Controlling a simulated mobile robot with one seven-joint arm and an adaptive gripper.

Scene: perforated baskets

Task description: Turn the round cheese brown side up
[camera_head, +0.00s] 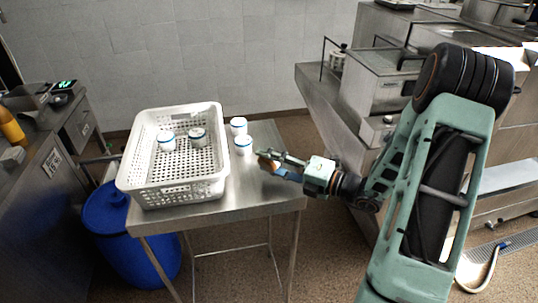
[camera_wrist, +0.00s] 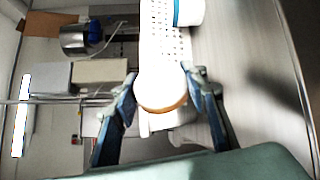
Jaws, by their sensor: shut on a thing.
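The round cheese (camera_wrist: 160,88) is held between the two fingers of my gripper (camera_wrist: 160,80) in the wrist view. It shows a pale, washed-out white face and an orange-brown edge along its lower side. In the head view my gripper (camera_head: 279,165) is above the right part of the steel table, and a small brown-orange part of the cheese (camera_head: 264,162) shows at its fingertips. The fingers hide most of the cheese there. I cannot tell clearly whether it touches the table.
A white perforated basket (camera_head: 180,191) stands on the steel table (camera_head: 255,205) with two tubs inside. Two white tubs with blue bands, a rear one (camera_head: 239,124) and a front one (camera_head: 243,146), stand between basket and gripper. The table's front right is clear.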

